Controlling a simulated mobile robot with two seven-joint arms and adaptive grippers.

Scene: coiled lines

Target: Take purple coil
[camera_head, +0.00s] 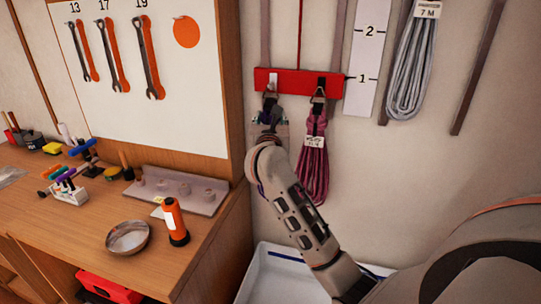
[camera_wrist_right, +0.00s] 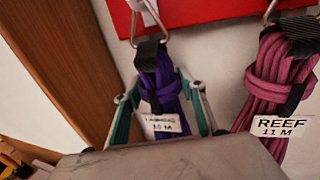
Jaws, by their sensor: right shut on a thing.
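The purple coil (camera_wrist_right: 172,98) hangs by a black strap and clip from the red board (camera_wrist_right: 190,12) in the right wrist view. Its white tag (camera_wrist_right: 165,125) reads 10 M, with the word above it hard to read. My right gripper (camera_wrist_right: 165,100) has its green fingers on both sides of the coil and is shut on it. In the head view my right gripper (camera_head: 268,122) is at the left hook of the red board (camera_head: 300,83), and my wrist hides most of the coil. My left gripper is not in view.
A pink coil (camera_head: 313,170), tagged REEF 11 M, hangs close on the right. A grey coil (camera_head: 412,65) hangs further right. A wooden cabinet side stands close on the left. A white bin (camera_head: 262,262) is below. The workbench (camera_head: 90,225) holds tools, a metal bowl (camera_head: 127,238) and an orange bottle (camera_head: 175,222).

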